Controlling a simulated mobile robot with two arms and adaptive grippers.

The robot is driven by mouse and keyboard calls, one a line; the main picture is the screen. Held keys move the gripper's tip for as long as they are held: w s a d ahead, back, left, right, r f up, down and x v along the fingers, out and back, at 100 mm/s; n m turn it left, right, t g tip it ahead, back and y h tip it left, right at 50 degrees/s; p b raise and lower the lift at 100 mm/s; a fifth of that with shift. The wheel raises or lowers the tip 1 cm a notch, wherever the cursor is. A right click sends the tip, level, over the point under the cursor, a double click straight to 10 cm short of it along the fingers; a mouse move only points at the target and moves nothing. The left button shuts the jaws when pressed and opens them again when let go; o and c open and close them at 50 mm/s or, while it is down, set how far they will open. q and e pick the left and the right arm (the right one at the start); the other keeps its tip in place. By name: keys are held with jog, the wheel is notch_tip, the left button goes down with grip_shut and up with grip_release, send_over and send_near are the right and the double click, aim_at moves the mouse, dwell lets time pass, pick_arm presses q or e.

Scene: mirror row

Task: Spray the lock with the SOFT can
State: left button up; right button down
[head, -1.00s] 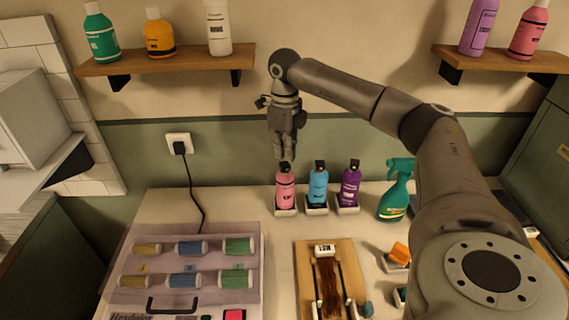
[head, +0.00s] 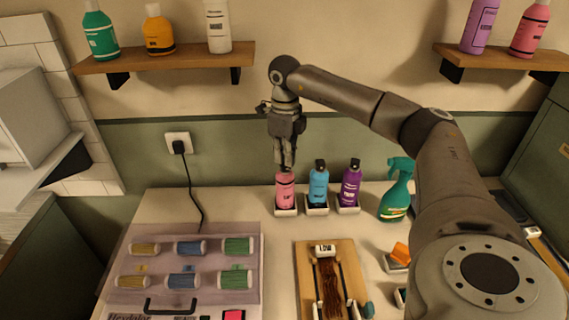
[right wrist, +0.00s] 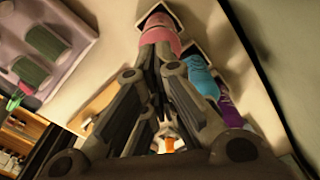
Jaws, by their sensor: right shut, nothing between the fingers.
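My right gripper (head: 285,166) points down with its fingers closed, right at the top of the pink can (head: 285,188). It hides the can's cap; contact is hard to tell. The right wrist view shows the fingertips (right wrist: 155,55) over the pink can (right wrist: 160,35). A blue can (head: 318,185) and a purple can (head: 350,184) stand upright to its right. Their labels are too small to read surely, so I cannot tell which is SOFT. The brown lock of hair (head: 329,285) lies on a wooden board (head: 303,262) under a white tag (head: 325,250) that seems to read LOW. My left gripper is out of view.
A green spray bottle (head: 396,190) stands right of the cans. A case of rollers (head: 120,265) fills the front left. An orange item (head: 400,254) sits right of the board. Bottle shelves (head: 160,62) hang on the wall. Open counter lies between cans and board.

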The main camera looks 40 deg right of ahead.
jog(key=shift+f, duration=0.2)
jog(key=shift+r, duration=0.1)
notch_tip(320, 180, up, 7)
jog(key=p, duration=0.6)
dwell(0.6)
